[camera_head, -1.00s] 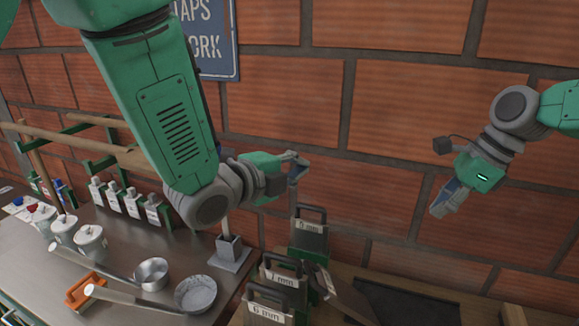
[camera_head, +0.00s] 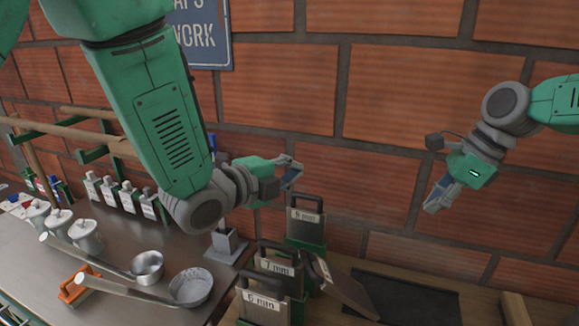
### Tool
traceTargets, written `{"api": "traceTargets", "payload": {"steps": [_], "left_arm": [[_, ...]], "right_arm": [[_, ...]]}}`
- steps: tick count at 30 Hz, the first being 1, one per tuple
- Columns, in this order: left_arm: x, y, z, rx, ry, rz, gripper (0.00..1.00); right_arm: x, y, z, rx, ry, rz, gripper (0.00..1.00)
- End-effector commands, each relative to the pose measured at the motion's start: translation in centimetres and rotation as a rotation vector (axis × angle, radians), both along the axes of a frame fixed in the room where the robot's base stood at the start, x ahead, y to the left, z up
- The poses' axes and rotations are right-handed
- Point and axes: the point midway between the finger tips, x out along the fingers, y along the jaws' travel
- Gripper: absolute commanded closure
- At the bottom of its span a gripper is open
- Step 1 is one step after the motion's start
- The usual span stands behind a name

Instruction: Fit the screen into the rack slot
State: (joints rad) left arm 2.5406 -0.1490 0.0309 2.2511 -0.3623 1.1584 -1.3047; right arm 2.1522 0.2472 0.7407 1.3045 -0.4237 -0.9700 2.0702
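Dark screens with handles stand in green rack slots: one at the back (camera_head: 306,227), its label hard to read, one labelled 7 mm (camera_head: 277,265) and one labelled 6 mm (camera_head: 262,302). Another plate-like screen (camera_head: 347,292) leans tilted at the right of the rack, with a label near its upper left end. My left gripper (camera_head: 291,176) is above and slightly left of the back screen, apart from it, open and empty. My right gripper (camera_head: 438,199) hangs in front of the brick wall, right of and above the rack, with nothing visible in it. Its finger gap is unclear.
A dark flat mat or tray (camera_head: 405,298) lies right of the leaning screen, with a wooden block (camera_head: 515,308) beyond.

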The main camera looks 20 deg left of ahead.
Motion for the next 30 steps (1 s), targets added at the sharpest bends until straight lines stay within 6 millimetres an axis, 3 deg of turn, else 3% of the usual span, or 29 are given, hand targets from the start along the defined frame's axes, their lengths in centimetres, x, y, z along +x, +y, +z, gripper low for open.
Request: {"api": "traceTargets", "payload": {"steps": [7,30], "left_arm": [[0.0,0.3,-1.9,-0.003,-0.001,0.001,1.0],[0.1,0.4,-1.8,0.012,0.014,0.021,1.0]], "right_arm": [[0.0,0.4,-1.3,-0.003,0.0,0.0,1.0],[0.0,0.2,-0.8,-0.002,0.0,0.0,1.0]]}}
